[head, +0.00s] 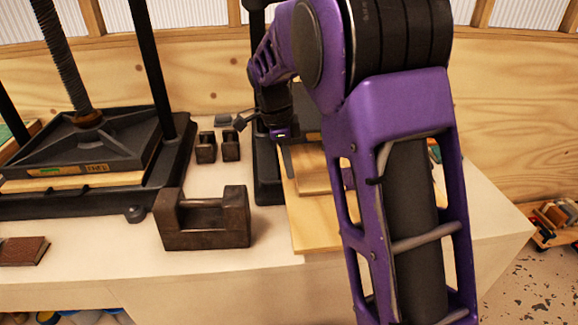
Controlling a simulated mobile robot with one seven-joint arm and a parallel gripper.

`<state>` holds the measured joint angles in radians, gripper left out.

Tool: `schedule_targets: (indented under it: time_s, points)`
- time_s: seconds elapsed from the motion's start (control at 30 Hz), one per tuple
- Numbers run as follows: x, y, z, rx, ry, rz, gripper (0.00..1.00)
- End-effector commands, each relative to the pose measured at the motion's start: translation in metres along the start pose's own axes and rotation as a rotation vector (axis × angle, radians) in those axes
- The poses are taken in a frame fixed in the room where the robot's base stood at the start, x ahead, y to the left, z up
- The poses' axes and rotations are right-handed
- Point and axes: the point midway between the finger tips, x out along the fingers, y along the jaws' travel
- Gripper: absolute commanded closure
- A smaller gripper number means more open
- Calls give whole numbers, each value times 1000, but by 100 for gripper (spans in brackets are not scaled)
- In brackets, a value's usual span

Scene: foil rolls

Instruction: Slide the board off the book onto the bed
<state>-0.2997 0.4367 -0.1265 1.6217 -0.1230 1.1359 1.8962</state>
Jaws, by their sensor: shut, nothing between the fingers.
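A small pale wooden board (311,181) lies to the right of centre, partly hidden behind my arm. My gripper (286,157) is small in the view, pointing down at the board's left rear edge. Its fingers are shut and hold nothing. Whether they touch the board cannot be told.
A black screw press (95,140) stands at the left with a pale board (70,184) under its platen. A heavy brown metal block (205,220) sits in front, with two small dark blocks (217,148) behind. A brown-red book (22,251) lies front left. Pale tabletop (110,250) is clear between them.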

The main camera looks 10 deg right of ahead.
Motion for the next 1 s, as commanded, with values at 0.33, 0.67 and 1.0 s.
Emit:
schedule_targets:
  time_s: [0.33, 0.67, 1.0]
  points:
    - [12, 0, -73, 5, -1, 0, 100]
    - [31, 0, -86, 0, -1, 0, 100]
    - [34, 2, -85, -1, -1, 7, 100]
